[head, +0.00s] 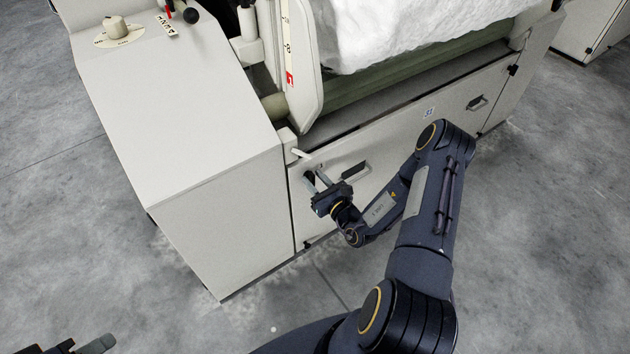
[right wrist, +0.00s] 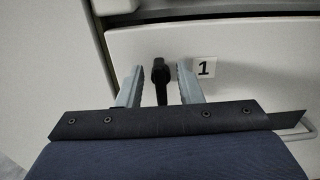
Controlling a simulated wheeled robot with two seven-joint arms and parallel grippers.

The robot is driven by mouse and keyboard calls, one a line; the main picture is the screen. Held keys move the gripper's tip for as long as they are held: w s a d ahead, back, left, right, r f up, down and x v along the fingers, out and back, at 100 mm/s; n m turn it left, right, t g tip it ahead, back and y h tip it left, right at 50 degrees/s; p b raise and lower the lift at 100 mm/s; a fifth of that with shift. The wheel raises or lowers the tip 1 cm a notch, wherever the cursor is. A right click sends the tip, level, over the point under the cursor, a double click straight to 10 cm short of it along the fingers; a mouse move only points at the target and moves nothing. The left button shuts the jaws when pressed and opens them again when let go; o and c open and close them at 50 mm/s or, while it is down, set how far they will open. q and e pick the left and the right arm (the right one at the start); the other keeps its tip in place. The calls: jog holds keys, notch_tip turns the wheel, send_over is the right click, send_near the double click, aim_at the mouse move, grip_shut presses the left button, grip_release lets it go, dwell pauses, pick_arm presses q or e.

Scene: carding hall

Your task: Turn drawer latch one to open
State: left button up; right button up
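Drawer latch one is a small black knob-like piece (right wrist: 160,76) on a pale drawer front (right wrist: 245,65), left of a white label with a black 1 (right wrist: 204,68). In the right wrist view it stands about upright between the fingers of my right gripper (right wrist: 158,88). The fingers are apart, one on each side, with a narrow gap visible to each. In the head view my right gripper (head: 316,180) is at the left end of the drawer front and partly covers the latch. My left gripper (head: 88,346) shows only partly at the bottom left edge, away from the machine.
A second handle (head: 478,102) and label (head: 428,112) are farther right. Grey floor (head: 540,240) is clear.

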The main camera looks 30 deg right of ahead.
jog(key=shift+w, duration=0.1)
jog(key=shift+c, duration=0.3)
grip_shut()
jog(key=m, duration=0.2)
jog(key=m+p, duration=0.1)
jog(key=m, duration=0.2)
jog(key=d+m+p, duration=0.1)
jog(key=m, duration=0.1)
jog(key=shift+f+m, duration=0.1)
jog(key=shift+m, duration=0.3)
jog(key=m, duration=0.3)
jog(key=m+p, duration=0.1)
jog(key=m, duration=0.2)
jog(key=f+m, duration=0.1)
jog(key=m, duration=0.3)
jog(key=shift+d+f, duration=0.1)
jog(key=shift+d, duration=0.05)
